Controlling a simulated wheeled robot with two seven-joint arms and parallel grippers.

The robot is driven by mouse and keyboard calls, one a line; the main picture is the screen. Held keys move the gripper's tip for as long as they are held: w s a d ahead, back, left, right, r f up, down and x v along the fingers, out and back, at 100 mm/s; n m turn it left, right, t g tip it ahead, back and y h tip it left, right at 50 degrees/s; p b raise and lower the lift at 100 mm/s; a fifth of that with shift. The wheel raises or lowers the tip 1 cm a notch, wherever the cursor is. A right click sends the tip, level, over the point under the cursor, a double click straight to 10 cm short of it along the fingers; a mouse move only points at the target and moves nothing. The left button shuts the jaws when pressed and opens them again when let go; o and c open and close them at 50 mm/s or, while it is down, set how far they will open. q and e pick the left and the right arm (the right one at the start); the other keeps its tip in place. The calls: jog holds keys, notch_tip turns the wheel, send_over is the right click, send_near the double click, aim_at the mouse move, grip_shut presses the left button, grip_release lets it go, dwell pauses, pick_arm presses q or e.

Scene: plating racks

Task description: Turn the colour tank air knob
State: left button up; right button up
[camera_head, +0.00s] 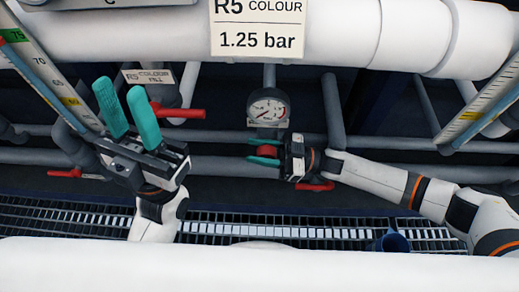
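The colour tank sign (258,27) reads R5 COLOUR, 1.25 bar, on the white pipe at the top. Below it is a round pressure gauge (268,109) with a red needle. A red knob (263,151) sits just under the gauge. My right gripper (265,152) reaches in from the right, with one teal finger above the knob and one below it. I cannot tell whether the fingers press on it. My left gripper (119,86) is open and empty at the left, its teal fingers pointing up, apart from the knob.
A red lever (180,112) is just right of my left gripper, near a small colour fill label (147,76). Another red lever (64,173) is at the left, and one (315,186) lies under my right gripper. Grey pipes cross behind. A floor grating (300,232) runs below.

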jog(key=shift+o, duration=0.8)
jog(key=p+v, duration=0.1)
jog(key=v, duration=0.6)
jog(key=shift+d, duration=0.25)
jog(key=shift+f, duration=0.1)
